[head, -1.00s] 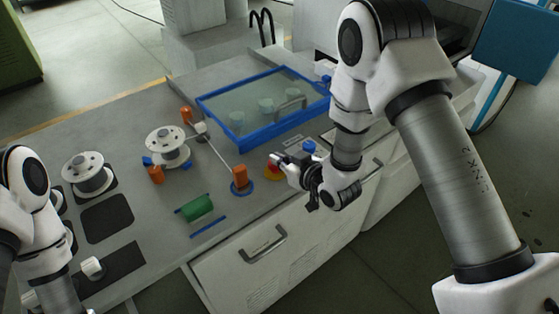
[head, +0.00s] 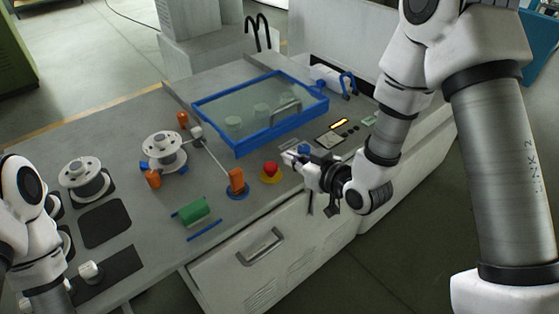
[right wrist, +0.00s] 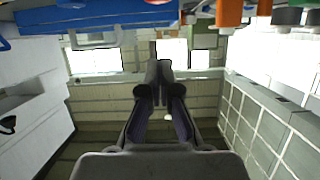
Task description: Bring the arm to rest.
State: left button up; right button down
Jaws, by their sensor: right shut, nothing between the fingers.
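My right arm comes in from the right of the head view and reaches down to the bench front edge. My right gripper (head: 292,158) is shut and empty, and it points left near the red stop button (head: 271,168). Whether it touches anything on the bench I cannot tell. In the right wrist view its dark fingers (right wrist: 162,78) lie together with nothing between them. My left arm shows at the left edge of the head view; its gripper does not show.
The bench (head: 150,215) carries a blue-framed clear cover (head: 238,152), two white spools (head: 165,148) (head: 84,172), orange posts (head: 237,181) and a green block (head: 194,211). A control panel (head: 334,136) is behind my right gripper. Open floor (head: 385,265) lies in front of the bench.

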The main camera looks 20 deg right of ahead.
jog(key=shift+v, duration=1.1)
jog(key=shift+r, duration=0.1)
